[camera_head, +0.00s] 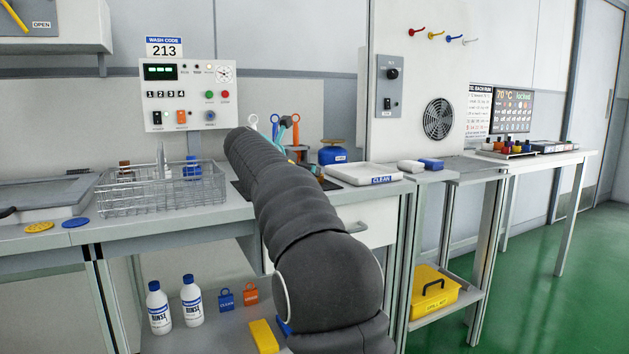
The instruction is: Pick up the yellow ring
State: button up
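A flat round yellow piece (39,227) lies on the left end of the grey counter, near its front edge. It is the only round yellow piece I see on the counter; it is too small to tell whether its middle is open. A similar flat blue piece (75,222) lies just right of it, apart from it. My dark arm rises from the bottom middle and reaches over the counter, well to the right of the yellow piece. My gripper is hidden behind the arm, so its state does not show.
A wire basket (160,197) with bottles stands between the yellow piece and my arm. A grey tray (45,197) lies behind the yellow piece. Handled tools, a blue container (332,154) and a white CLEAN tray (364,174) stand right of my arm. A lower shelf holds white bottles (159,308).

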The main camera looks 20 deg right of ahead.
jog(key=shift+x, duration=3.35)
jog(key=shift+s, duration=0.1)
jog(key=c, duration=1.2)
